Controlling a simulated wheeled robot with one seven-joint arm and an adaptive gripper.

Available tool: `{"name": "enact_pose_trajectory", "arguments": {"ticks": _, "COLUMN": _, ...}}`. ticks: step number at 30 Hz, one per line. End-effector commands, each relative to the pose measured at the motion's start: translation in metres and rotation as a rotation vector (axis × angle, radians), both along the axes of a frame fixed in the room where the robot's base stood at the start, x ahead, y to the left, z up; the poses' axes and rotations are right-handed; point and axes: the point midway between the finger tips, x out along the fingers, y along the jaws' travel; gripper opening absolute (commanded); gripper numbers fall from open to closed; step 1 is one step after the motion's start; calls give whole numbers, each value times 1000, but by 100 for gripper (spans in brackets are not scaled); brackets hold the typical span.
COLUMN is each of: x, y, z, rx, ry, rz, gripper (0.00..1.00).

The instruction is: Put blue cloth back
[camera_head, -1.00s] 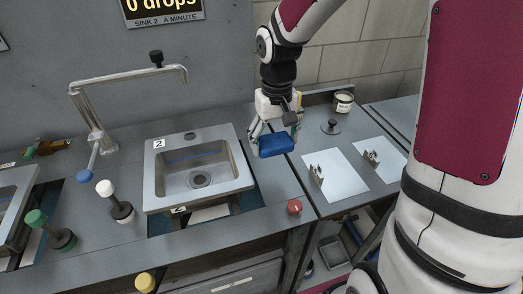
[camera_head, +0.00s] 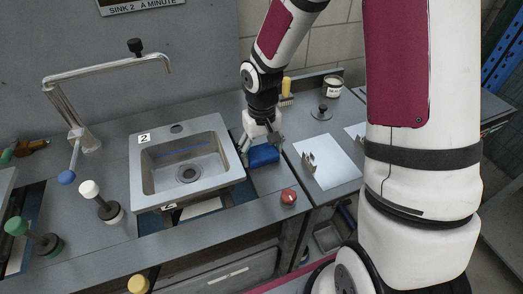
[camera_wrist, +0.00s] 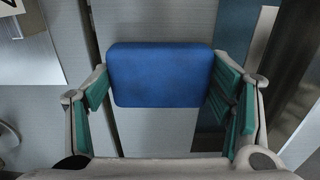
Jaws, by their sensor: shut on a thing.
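The blue cloth (camera_head: 263,155) is a folded, block-like pad just right of the sink marked 2 in the head view. My gripper (camera_head: 259,148) points down over the counter and is shut on it. In the wrist view the blue cloth (camera_wrist: 160,75) sits between the green-padded fingers (camera_wrist: 163,95), which press on its left and right sides. The cloth is at or just above the counter; I cannot tell whether it touches.
The sink (camera_head: 187,165) lies to the left, with a bent tap (camera_head: 115,68) behind it. A red knob (camera_head: 289,196) is in front of the cloth. A white sheet with a small metal bracket (camera_head: 322,165), a black-knobbed lid (camera_head: 321,112) and a jar (camera_head: 333,86) are to the right.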

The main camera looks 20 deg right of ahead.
Motion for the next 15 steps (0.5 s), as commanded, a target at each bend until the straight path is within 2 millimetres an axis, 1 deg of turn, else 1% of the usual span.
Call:
{"name": "enact_pose_trajectory", "arguments": {"ticks": 6, "x": 0, "y": 0, "z": 0, "rx": 0, "ry": -1, "rz": 0, "gripper": 48}}
{"name": "enact_pose_trajectory", "arguments": {"ticks": 10, "x": 0, "y": 0, "z": -3, "rx": 0, "ry": -1, "rz": 0, "gripper": 48}}
{"name": "enact_pose_trajectory", "arguments": {"ticks": 11, "x": 0, "y": 0, "z": -3, "rx": 0, "ry": -1, "rz": 0, "gripper": 81}}
{"name": "enact_pose_trajectory", "arguments": {"ticks": 12, "x": 0, "y": 0, "z": -2, "rx": 0, "ry": -1, "rz": 0, "gripper": 83}}
{"name": "enact_pose_trajectory", "arguments": {"ticks": 15, "x": 0, "y": 0, "z": -2, "rx": 0, "ry": -1, "rz": 0, "gripper": 83}}
